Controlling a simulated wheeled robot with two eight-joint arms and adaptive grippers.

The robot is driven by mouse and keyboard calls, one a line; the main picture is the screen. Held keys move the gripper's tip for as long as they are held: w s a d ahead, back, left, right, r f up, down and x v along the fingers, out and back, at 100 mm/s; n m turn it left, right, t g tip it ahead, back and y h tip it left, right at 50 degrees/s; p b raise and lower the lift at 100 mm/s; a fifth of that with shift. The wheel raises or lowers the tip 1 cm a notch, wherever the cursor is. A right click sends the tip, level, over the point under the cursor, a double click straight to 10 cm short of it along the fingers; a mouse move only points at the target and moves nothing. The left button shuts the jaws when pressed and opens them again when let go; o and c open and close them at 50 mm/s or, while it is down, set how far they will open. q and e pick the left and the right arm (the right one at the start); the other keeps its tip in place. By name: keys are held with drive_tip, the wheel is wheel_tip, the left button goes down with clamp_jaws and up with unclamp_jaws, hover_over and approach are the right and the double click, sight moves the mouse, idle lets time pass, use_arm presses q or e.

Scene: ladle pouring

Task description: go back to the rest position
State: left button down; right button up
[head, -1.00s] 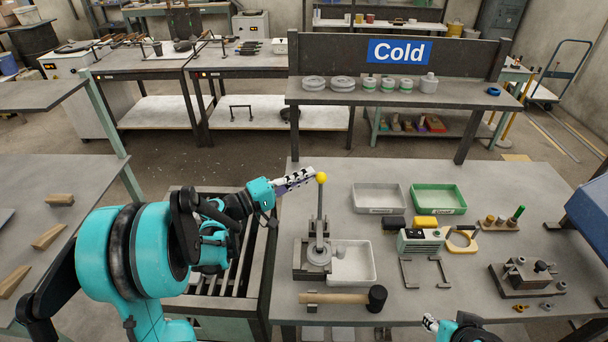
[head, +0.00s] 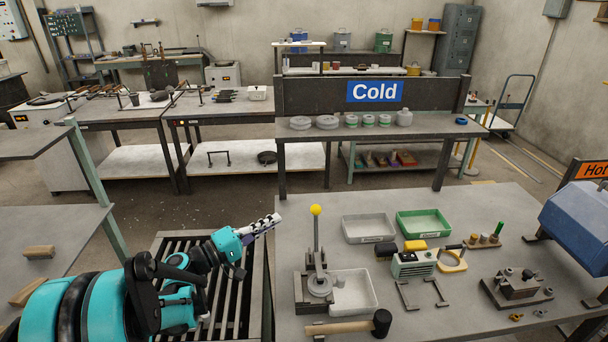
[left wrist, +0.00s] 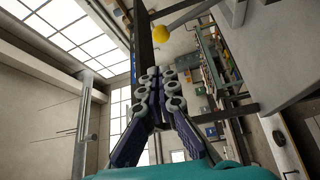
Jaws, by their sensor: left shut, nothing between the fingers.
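My left gripper (head: 262,227) is shut and empty, over the slatted rack just left of the workbench (head: 455,207). It is apart from the yellow-knobbed lever press (head: 317,262), whose lever stands upright to its right. In the left wrist view my left gripper (left wrist: 160,80) has its fingers together with nothing between them. The yellow knob (left wrist: 162,33) shows beyond the fingertips there. My right gripper is out of view.
A wooden mallet (head: 352,327) lies at the bench's front edge. A white tray (head: 366,303), a grey tray (head: 370,240) and a green tray (head: 445,232) are on the bench. The slatted rack (head: 240,312) is below my left arm. A "Cold" shelf (head: 360,128) stands behind.

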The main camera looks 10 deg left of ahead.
use_arm(q)
drive_tip(key=s+d+f+m+g+y, duration=0.25)
drive_tip(key=s+d+g, duration=0.2)
drive_tip(key=d, duration=0.25)
drive_tip(key=s+a+f+m+y, duration=0.1)
drive_tip(key=s+f+y, duration=0.1)
drive_tip(key=s, duration=0.4)
drive_tip(key=s+a+f+m+g+y, duration=0.1)
drive_tip(key=s+a+f+m+y, duration=0.1)
drive_tip(key=s+y, duration=0.3)
drive_tip(key=s+a+f+m+g+y, duration=0.1)
drive_tip(key=s+f+m+y, duration=0.1)
drive_tip(key=s, duration=0.7)
drive_tip(key=shift+a+f+y, duration=0.25)
drive_tip(key=shift+f+y, duration=0.5)
drive_tip(key=shift+f, duration=0.15)
